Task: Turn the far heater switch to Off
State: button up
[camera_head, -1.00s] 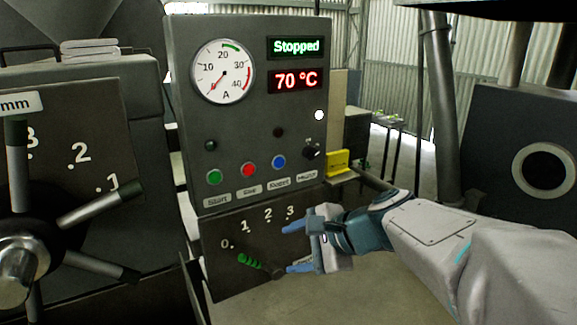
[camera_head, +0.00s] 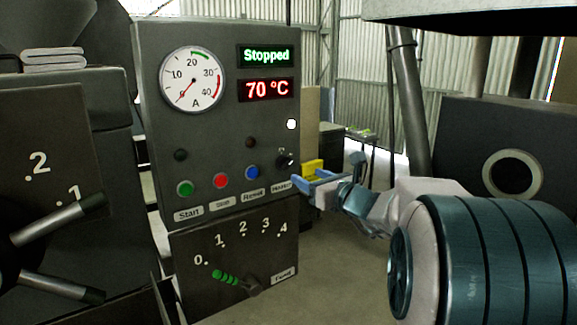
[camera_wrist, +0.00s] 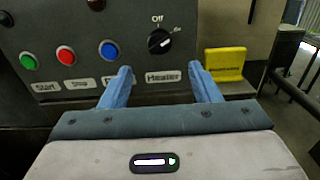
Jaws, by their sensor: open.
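The heater switch (camera_head: 284,160) is a black knob at the lower right of the grey control panel (camera_head: 217,135). In the wrist view the knob (camera_wrist: 159,41) has "Off" printed above it and another mark at its upper right. Its white pointer line is turned toward the upper right mark, not straight up at Off. The Heater label (camera_wrist: 163,77) sits below it. My gripper (camera_head: 300,181) is open and empty, just in front of the panel and slightly below the knob. In the wrist view the blue fingertips (camera_wrist: 160,72) stand on either side of the Heater label, below the knob.
Green (camera_wrist: 28,61), red (camera_wrist: 66,55) and blue (camera_wrist: 108,49) buttons lie left of the knob. A yellow block (camera_wrist: 225,62) stands close to the right fingertip. A lower panel with the feed lever (camera_head: 228,280) is below. The display reads Stopped and 70 °C.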

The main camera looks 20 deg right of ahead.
aim_at(288, 166)
jog(key=p+x, duration=0.1)
jog(key=x, duration=0.8)
jog(key=shift+w+p, duration=0.2)
jog(key=shift+p, duration=0.2)
jog(key=shift+f, duration=0.1)
jog(key=c, duration=1)
